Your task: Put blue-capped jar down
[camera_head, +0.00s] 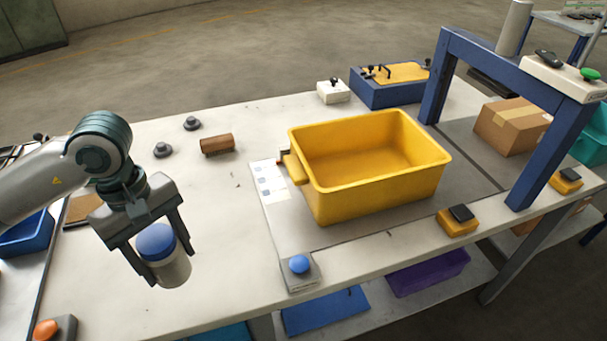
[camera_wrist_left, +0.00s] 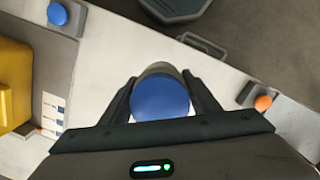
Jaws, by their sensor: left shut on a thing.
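The blue-capped jar (camera_head: 172,265) is a pale grey cylinder with a blue lid. My left gripper (camera_head: 168,264) is shut on it, one finger on each side, over the front left part of the white table (camera_head: 230,255). The jar is slightly tilted in the head view; I cannot tell whether its base touches the table. In the left wrist view the blue lid of the jar (camera_wrist_left: 161,98) sits between the two fingers of my left gripper (camera_wrist_left: 161,92). My right gripper is not in view.
A yellow bin (camera_head: 385,195) stands right of the jar. A blue button (camera_head: 299,265) is near the front edge, an orange button (camera_head: 47,330) at lower left. A brown cylinder (camera_head: 217,144) and small grey knobs (camera_head: 162,150) lie behind. The table around the jar is clear.

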